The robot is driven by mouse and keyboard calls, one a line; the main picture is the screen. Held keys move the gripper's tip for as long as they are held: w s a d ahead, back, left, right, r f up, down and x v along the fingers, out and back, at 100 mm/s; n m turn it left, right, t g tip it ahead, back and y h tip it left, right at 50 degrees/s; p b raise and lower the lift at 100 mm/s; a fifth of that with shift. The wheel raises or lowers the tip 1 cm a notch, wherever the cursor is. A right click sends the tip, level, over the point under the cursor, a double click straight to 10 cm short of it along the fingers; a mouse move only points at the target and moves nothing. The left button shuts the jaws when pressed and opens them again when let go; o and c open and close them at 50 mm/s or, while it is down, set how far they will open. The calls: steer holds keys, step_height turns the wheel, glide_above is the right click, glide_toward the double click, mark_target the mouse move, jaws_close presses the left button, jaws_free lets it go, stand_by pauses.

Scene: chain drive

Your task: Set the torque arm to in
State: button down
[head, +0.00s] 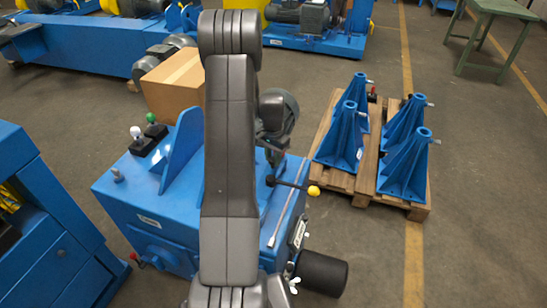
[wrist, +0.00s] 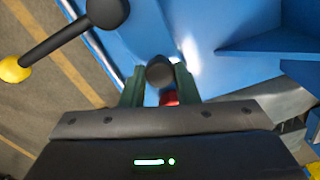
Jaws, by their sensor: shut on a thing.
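My gripper (wrist: 158,90) shows in the wrist view with its green fingers shut on a small dark round-ended knob (wrist: 160,72) with a red part below it. In the head view my own arm hides most of the gripper and the knob. A black lever with a yellow ball end (head: 314,190) sticks out to the right at the blue housing's (head: 150,205) right edge. The lever also shows at the upper left of the wrist view (wrist: 58,38), beside the gripper and apart from it. I cannot tell which part is the torque arm.
A grey rod (head: 283,217) lies along the housing's right side. A cardboard box (head: 175,85) stands behind. Green and white knobs (head: 151,118) rise at the housing's back left. A pallet (head: 340,178) with several blue stands is to the right. Floor at the front right is clear.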

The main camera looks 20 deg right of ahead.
steer(key=c, duration=1.1)
jaws_free()
step_height(320, 180, up, 14)
steer(key=shift+f, duration=0.1)
step_height(320, 180, down, 14)
steer(key=shift+r, duration=0.2)
steer(key=shift+f, duration=0.1)
